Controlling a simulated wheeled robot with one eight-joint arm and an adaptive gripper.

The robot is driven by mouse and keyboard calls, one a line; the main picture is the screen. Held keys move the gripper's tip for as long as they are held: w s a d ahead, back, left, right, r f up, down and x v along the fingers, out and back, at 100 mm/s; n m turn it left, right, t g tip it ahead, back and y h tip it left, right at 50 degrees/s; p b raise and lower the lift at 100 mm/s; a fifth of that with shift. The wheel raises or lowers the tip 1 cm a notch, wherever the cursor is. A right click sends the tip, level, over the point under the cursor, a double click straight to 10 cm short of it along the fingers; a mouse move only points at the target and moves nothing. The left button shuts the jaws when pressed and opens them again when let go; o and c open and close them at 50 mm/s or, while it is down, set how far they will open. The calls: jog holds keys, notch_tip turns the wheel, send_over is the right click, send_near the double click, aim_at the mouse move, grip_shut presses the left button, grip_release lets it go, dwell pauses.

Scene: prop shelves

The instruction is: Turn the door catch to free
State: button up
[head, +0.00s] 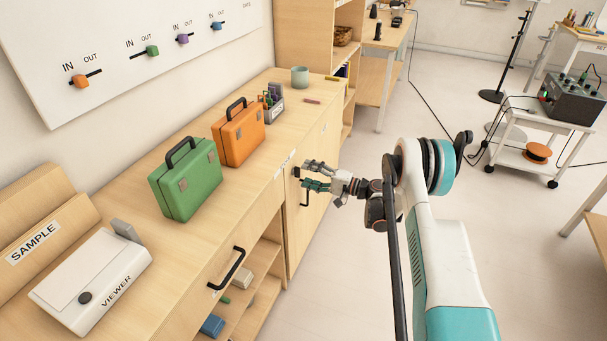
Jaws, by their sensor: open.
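The cabinet door (325,150) is the tall wooden front below the right part of the counter, and it looks closed. A small dark fitting (296,172), apparently the door catch, sits near the door's upper left edge. A dark vertical handle (306,197) shows just below it. My gripper (307,174) is open in front of the door, its fingers pointing left toward the fitting. The fingers partly cover this area. I cannot tell whether they touch the fitting, or which way it is turned.
A drawer with a black handle (230,270) is at lower left. A cart (540,135) stands right; floor beside my arm is clear.

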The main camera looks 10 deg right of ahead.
jog(key=v, duration=0.9)
jog(key=w+a+r+g+h, duration=0.15)
jog(key=a+r, duration=0.25)
jog(key=r, duration=0.5)
jog(key=s+a+r+n+g+h, duration=0.1)
jog(key=s+a+r+h, duration=0.1)
jog(key=s+a+r, duration=0.3)
jog(key=s+a+r+n+h, duration=0.1)
jog(key=s+a+r+h, duration=0.1)
jog(key=r, duration=0.6)
jog(key=s+a+r+n+g+h, duration=0.1)
jog(key=s+a+r+n+h, duration=0.1)
jog(key=s+a+r, duration=0.3)
jog(key=s+d+r+n+h, duration=0.1)
jog(key=s+r+h, duration=0.1)
jog(key=s, duration=0.5)
jog(key=s+d+r+h, duration=0.1)
jog(key=s+r, duration=0.1)
jog(key=s, duration=0.5)
jog(key=s+d+f+n+h, duration=0.1)
jog(key=s+d+f+h, duration=0.1)
jog(key=s, duration=0.6)
jog(key=s+d+f+n+h, duration=0.1)
jog(key=s+d+f+h, duration=0.1)
jog(key=s, duration=0.6)
jog(key=shift+s+d, duration=0.2)
